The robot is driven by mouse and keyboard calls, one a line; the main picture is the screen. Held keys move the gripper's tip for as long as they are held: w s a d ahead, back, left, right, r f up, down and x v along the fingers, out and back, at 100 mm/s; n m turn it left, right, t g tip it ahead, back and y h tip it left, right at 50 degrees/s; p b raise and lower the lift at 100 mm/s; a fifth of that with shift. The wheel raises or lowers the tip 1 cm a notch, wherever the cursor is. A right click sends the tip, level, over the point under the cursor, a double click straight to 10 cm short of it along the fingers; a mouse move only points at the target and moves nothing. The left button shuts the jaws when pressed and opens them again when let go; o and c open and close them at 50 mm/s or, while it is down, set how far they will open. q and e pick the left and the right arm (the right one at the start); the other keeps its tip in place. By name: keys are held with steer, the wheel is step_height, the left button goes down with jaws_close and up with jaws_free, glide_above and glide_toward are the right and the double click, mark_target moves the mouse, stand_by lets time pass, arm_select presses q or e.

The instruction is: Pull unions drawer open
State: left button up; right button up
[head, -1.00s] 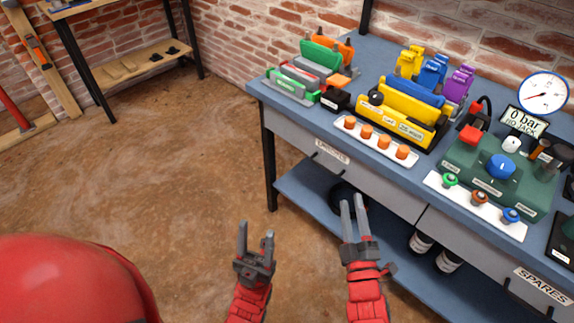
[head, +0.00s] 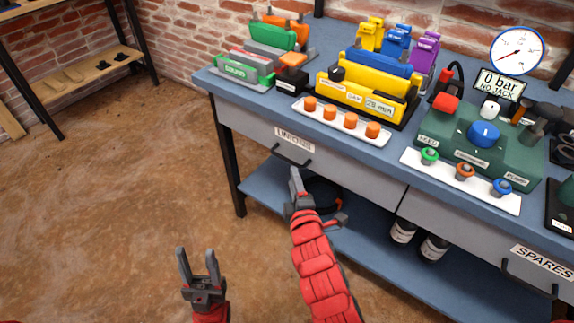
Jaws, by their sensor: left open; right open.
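The unions drawer (head: 258,131) is in the left part of the blue-topped bench, with a "UNIONS" label (head: 295,140) and a dark bar handle (head: 291,156) below it. Its front looks flush with the bench, so it is shut. My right gripper (head: 297,180) is open, with its fingers pointing up toward the handle and their tips just below it in the picture. I see its fingers nearly edge-on and cannot tell a gap to the handle. My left gripper (head: 198,262) is open and empty, over the floor left of the bench.
The bench top carries a white tray of orange knobs (head: 342,124), a yellow rack (head: 365,100) and a green test unit (head: 480,150). The spares drawer (head: 470,240) is to the right. A lower shelf (head: 262,190) holds dark bottles (head: 403,231). The floor at left is clear.

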mark_target(288, 159)
steer(key=b+x, duration=0.1)
steer(key=x, duration=0.8)
steer(key=shift+w+r, duration=0.1)
steer(key=shift+w, duration=0.05)
jaws_close()
stand_by(1.0)
